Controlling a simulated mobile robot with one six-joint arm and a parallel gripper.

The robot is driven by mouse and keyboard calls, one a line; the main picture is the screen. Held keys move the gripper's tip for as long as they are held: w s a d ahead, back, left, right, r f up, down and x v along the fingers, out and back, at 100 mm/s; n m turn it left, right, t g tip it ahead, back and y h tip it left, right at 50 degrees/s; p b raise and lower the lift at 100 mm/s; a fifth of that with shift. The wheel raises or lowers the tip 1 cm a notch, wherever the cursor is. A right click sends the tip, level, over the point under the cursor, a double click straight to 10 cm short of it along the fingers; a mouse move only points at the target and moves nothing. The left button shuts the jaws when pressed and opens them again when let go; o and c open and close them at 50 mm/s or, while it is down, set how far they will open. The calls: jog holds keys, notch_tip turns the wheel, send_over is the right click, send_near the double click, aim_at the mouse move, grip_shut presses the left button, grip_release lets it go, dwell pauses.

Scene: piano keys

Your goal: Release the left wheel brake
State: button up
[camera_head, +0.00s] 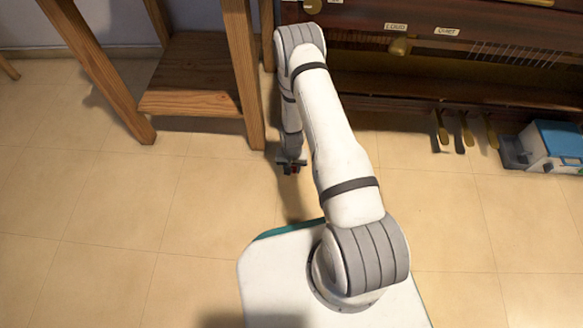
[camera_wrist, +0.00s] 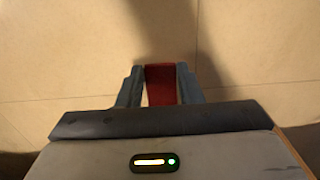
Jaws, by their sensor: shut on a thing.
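My gripper (camera_head: 291,165) is low over the tiled floor, in front of the piano's lower left end. In the wrist view its two blue-grey fingers (camera_wrist: 160,88) are shut on a red piece (camera_wrist: 161,84), touching it on both sides. The red piece looks like the brake lever. A bit of it also shows in the head view (camera_head: 295,169). The wheel and the rest of the brake cannot be made out; my arm covers part of that area.
A wooden stand (camera_head: 190,103) with a low shelf is left of my gripper. The dark piano (camera_head: 430,85) is behind, with brass pedals (camera_head: 466,130) at right. A blue and white box (camera_head: 553,147) stands at far right. The floor in front is clear.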

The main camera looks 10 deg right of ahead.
jog(key=shift+c, duration=0.5)
jog(key=shift+d+r+p, duration=0.1)
jog(key=shift+r+p, duration=0.3)
jog(key=shift+p, duration=0.65)
jog(key=p, duration=0.1)
jog(key=g+p, duration=0.1)
jog(key=shift+w+r+p, duration=0.1)
jog(key=shift+r+p, duration=0.15)
jog(key=shift+p, duration=0.1)
jog(key=shift+w+f+g+y+b, duration=0.15)
jog(key=shift+f+g+y+b, duration=0.2)
jog(key=shift+g+b, duration=0.3)
jog(key=shift+r, duration=0.3)
jog(key=o, duration=1)
